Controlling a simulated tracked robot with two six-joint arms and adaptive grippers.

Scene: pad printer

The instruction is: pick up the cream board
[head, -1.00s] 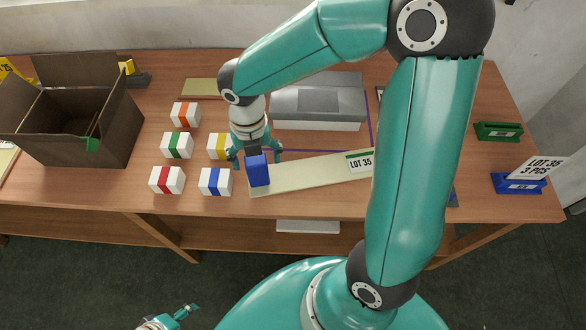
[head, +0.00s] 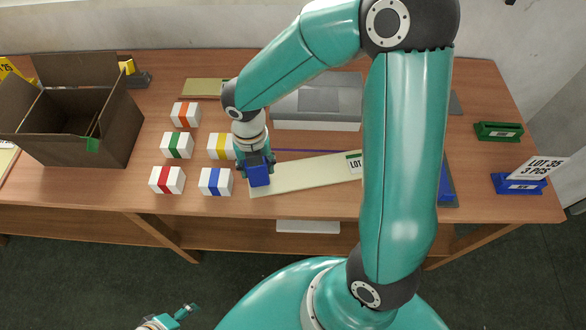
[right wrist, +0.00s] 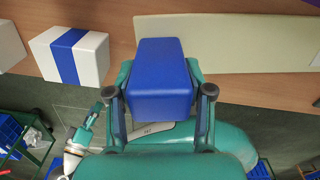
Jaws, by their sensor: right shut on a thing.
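The cream board (head: 305,175) lies slanted along the front of the table; its left part also shows in the right wrist view (right wrist: 245,42). A blue block (head: 259,175) is at the board's left end; I cannot tell whether it is fixed to the board. My right gripper (head: 256,162) is shut on this block, which fills the space between the fingers in the right wrist view (right wrist: 162,75). My right arm hides the board's right end. My left gripper (head: 186,312) is low at the bottom, away from the table; its jaw opening is unclear.
Several white boxes with coloured bands (head: 215,181) stand left of the board. An open brown carton (head: 115,130) is farther left. A grey machine (head: 315,105) stands behind the board. Green (head: 497,131) and blue (head: 517,184) holders are at the right.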

